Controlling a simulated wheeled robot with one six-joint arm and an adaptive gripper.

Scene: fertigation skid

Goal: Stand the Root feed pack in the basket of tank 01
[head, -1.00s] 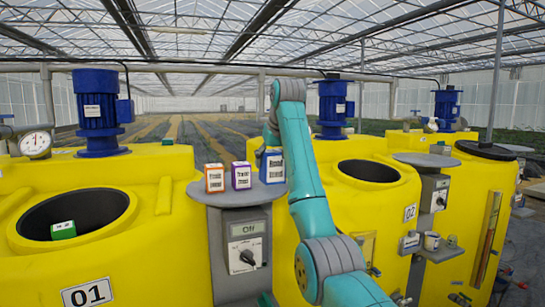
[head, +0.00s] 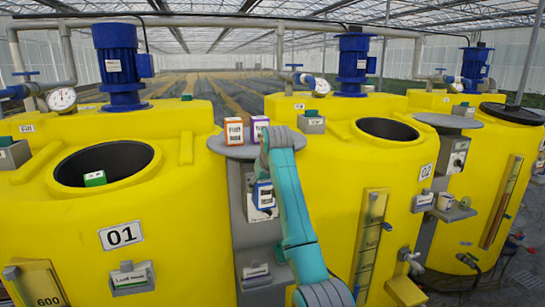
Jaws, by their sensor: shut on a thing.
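My gripper (head: 263,178) is shut on a blue-and-white pack (head: 263,197) and holds it upright, in front of the control box and below the round grey shelf. My arm's end hides part of the gripper. The pack's print is too small to read, so I cannot tell whether it is the Root feed pack. Yellow tank 01 (head: 160,220) stands at the left, with a round dark opening on top. A green pack (head: 95,178) shows in that opening. The basket itself cannot be made out.
An orange pack (head: 233,130) and a purple pack (head: 259,127) stand on the round grey shelf (head: 232,152) between the tanks. Tank 02 (head: 345,150) has an open mouth at the right. Blue motor (head: 121,65) and pressure gauge (head: 62,99) rise behind tank 01's opening.

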